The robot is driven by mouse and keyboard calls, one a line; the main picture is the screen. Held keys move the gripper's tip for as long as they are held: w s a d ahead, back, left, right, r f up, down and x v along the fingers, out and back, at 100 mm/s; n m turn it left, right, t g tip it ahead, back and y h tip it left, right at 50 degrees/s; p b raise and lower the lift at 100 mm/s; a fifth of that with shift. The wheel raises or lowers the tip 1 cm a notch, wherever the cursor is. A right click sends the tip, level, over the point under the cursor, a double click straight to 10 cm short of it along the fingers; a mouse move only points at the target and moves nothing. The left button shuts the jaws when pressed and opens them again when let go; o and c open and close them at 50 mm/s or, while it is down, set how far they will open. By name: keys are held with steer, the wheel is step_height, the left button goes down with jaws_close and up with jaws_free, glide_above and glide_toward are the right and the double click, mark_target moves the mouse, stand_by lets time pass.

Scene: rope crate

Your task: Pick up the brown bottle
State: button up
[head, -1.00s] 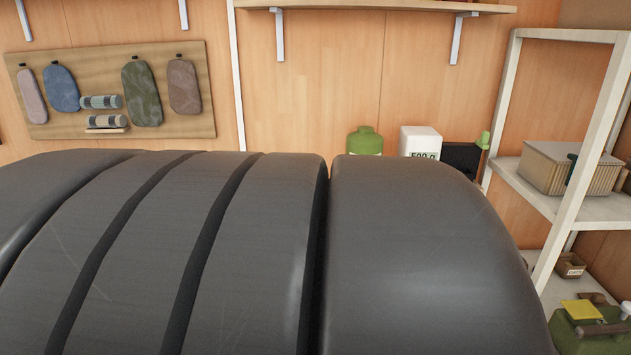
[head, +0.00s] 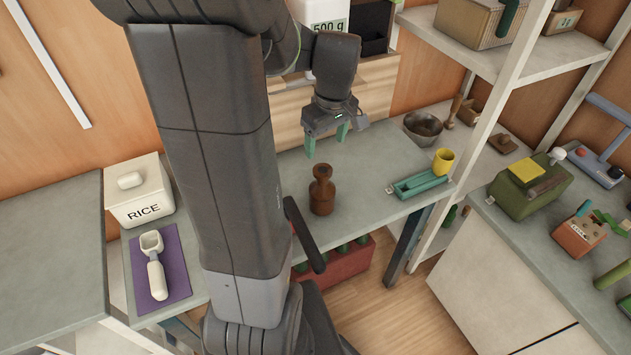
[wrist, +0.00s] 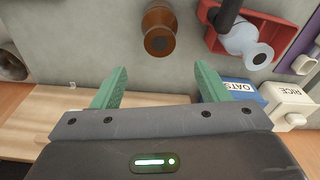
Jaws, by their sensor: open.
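The brown bottle (head: 322,190) stands upright on the grey counter in the head view, with a narrow neck and a rounded body. The gripper does not touch the bottle.
A green tray (head: 418,185) and a yellow cup (head: 443,161) stand right of the bottle, with a metal bowl (head: 423,127) behind. In the wrist view a red container (wrist: 262,32) holding a pale bottle sits close beside it. A rice box (head: 138,192) and a white scoop (head: 153,265) are left.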

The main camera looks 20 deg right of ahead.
mark_target(323, 170)
steer(key=f, duration=0.8)
steer(key=w+f+p, duration=0.1)
steer(key=f, duration=0.4)
steer(key=shift+a, duration=0.15)
